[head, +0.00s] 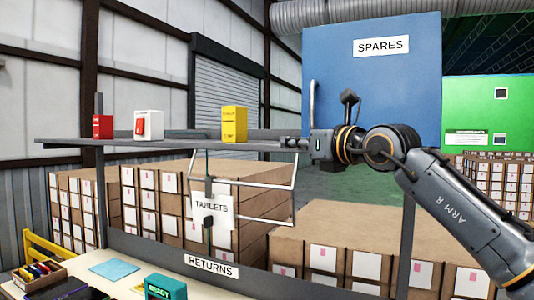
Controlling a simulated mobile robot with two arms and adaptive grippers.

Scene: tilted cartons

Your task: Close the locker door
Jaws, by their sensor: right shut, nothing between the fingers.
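A large blue panel (370,85) with a white SPARES label stands upright behind the shelf, right of centre. It looks like the locker door. A pale vertical handle (312,103) is near its left edge. I cannot tell from this view how far the door stands open. My right gripper (289,143) points left, shut and empty, just below the handle in the picture, at the right end of the shelf. I cannot tell whether it touches the door. My right arm crosses in front of the panel's lower right part. My left gripper is not in view.
A grey shelf (180,146) carries a red box (102,127), a white box with a red switch (149,124) and a yellow item (234,124). A wire frame with a TABLETS sign (212,208) hangs below. Stacked cartons (345,240) stand behind. A RETURNS desk is in front.

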